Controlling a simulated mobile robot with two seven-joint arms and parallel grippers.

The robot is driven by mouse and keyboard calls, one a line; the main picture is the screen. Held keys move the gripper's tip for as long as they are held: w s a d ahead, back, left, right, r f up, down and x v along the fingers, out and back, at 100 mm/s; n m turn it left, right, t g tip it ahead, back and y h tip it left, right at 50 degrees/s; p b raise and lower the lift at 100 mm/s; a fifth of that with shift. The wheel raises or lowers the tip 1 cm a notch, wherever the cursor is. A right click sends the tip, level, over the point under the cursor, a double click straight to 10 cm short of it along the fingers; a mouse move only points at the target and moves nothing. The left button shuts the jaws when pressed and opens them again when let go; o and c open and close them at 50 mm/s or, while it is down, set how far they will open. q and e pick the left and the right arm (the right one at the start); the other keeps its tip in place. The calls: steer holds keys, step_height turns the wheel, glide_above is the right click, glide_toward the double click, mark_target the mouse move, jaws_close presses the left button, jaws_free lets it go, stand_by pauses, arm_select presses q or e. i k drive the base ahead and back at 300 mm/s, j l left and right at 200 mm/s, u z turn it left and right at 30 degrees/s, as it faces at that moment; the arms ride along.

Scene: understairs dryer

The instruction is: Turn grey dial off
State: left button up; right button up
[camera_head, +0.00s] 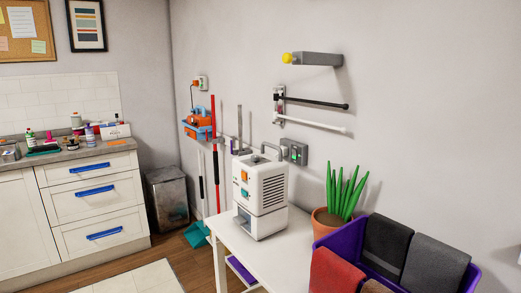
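A white boxy appliance (260,195) with a grey top handle stands on a white table (282,252). Its front has an orange control (244,176) and a teal control (244,192), with dark side vents. A small grey box with green parts (294,151) is on the wall behind the appliance; its details are too small to read. I cannot clearly make out a grey dial on either of them. Neither of my grippers is in view.
A purple bin (322,240) with dark and red cloths and a potted plant (343,194) crowd the table's right side. Wall rails (315,102) and a grey shelf with a yellow knob (313,59) are above. Drawers (95,205) stand left; the floor before the table is partly clear.

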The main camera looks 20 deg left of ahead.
mark_target(255, 158)
steer(key=i+j, duration=0.15)
steer(key=j, duration=0.3)
steer(key=i+j+z, duration=0.1)
steer(key=j, duration=0.35)
steer(key=i+j, duration=0.2)
steer(key=j, duration=0.2)
steer(key=i+j+z, duration=0.15)
steer(key=j, duration=0.3)
